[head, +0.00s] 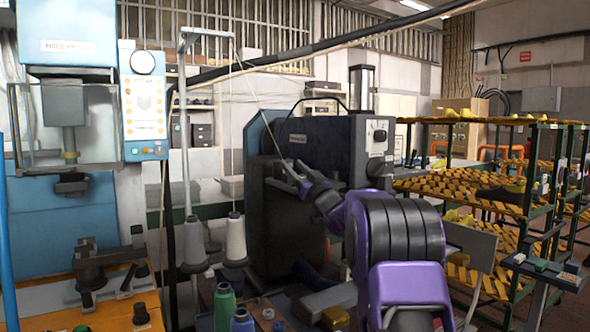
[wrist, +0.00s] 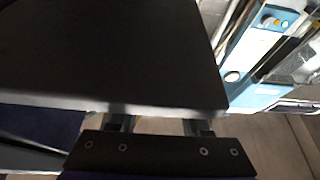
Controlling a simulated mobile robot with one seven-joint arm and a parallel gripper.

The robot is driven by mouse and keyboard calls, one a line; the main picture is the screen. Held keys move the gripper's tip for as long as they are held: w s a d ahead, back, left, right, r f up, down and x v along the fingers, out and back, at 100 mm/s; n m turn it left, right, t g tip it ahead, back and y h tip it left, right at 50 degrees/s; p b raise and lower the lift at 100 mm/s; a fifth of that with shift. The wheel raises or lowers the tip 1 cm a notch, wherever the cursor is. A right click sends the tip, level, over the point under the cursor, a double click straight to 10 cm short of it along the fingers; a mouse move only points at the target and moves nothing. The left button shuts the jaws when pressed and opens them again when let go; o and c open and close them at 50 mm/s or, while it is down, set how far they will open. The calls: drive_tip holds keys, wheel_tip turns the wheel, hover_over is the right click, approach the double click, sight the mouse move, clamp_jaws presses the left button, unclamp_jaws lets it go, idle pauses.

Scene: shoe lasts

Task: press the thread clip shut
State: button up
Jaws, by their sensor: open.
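My gripper (head: 291,172) is raised in front of the dark sewing machine (head: 322,150) in the head view, close to its front face. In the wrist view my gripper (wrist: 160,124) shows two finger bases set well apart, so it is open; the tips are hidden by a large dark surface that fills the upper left. I see nothing between the fingers. A thin thread (head: 259,103) slants down from the thread stand (head: 186,110) towards the machine near my gripper. I cannot make out the thread clip in either view.
White thread cones (head: 235,240) stand left of the machine, with green and blue spools (head: 224,305) in front. A blue press (head: 70,120) is at the left. A rack (head: 465,188) with yellow-black striped shelves stands at the right. A dark hose crosses above.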

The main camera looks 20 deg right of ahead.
drive_tip(key=v, duration=1.7)
drive_tip(key=shift+s, duration=0.25)
drive_tip(key=shift+r, duration=0.15)
